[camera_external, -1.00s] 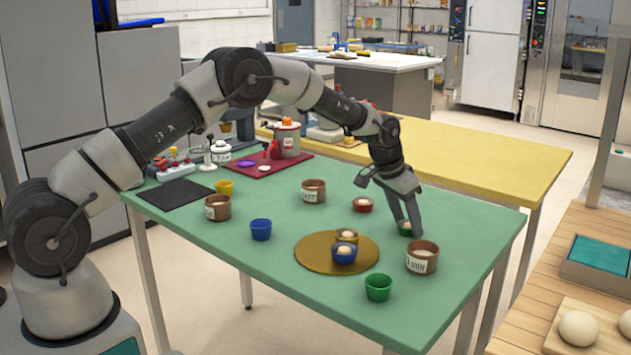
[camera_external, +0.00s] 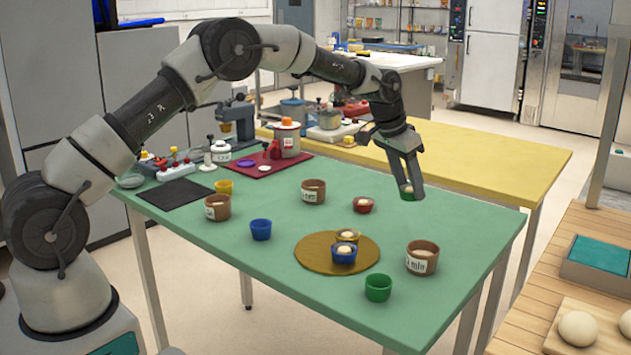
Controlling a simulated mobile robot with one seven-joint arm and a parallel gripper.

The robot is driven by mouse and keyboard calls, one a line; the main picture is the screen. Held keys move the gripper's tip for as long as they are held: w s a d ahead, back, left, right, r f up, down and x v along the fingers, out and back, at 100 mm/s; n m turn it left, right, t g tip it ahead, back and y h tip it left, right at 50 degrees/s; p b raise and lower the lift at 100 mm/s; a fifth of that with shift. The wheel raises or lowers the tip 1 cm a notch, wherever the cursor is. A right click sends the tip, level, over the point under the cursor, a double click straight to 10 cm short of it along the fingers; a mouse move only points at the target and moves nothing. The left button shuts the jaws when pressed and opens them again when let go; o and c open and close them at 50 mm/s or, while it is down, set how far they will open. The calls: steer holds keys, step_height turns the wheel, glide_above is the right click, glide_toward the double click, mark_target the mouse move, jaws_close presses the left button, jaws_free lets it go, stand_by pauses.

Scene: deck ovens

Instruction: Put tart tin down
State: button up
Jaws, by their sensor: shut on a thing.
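My gripper (camera_external: 410,191) is shut on a small green tart tin (camera_external: 407,196) with something pale in it. It holds the tin above the right part of the green table (camera_external: 300,226). A round golden board (camera_external: 312,257) lies on the table. On it stand a blue tin (camera_external: 343,253) with pale filling and a yellow tin (camera_external: 347,236) with pale filling behind it. An empty green tin (camera_external: 378,287) stands at the table's front, off the board. A red tin (camera_external: 363,204) with pale filling stands behind the board.
Brown labelled pots stand right of the board (camera_external: 422,258), behind it (camera_external: 313,191) and at the left (camera_external: 217,207). An empty blue tin (camera_external: 261,229) and a yellow tin (camera_external: 224,187) stand at the left. A dark mat (camera_external: 174,194) and a red tray (camera_external: 262,166) lie further back.

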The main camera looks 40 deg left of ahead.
steer(key=s+a+r+n+y+p, duration=0.1)
steer(key=s+a+r+n, duration=0.1)
steer(key=s+a, duration=0.45)
steer(key=n+p, duration=0.1)
steer(key=n, duration=0.1)
glide_above(313, 242)
steer(key=shift+n+y, duration=0.3)
steer(key=shift+y, duration=0.1)
steer(key=f, duration=0.2)
steer(key=s+f, duration=0.1)
steer(key=f, duration=0.1)
steer(key=f+b, duration=0.1)
steer(key=f, duration=0.1)
steer(key=shift+s+f, duration=0.15)
steer(key=shift+s, duration=0.25)
steer(key=shift+t, duration=0.3)
steer(key=shift+f+b, duration=0.35)
steer(key=shift+f, duration=1.7)
steer(key=shift+f, duration=0.25)
steer(key=o, duration=1)
steer(key=shift+r, duration=0.1)
steer(key=shift+o, duration=0.2)
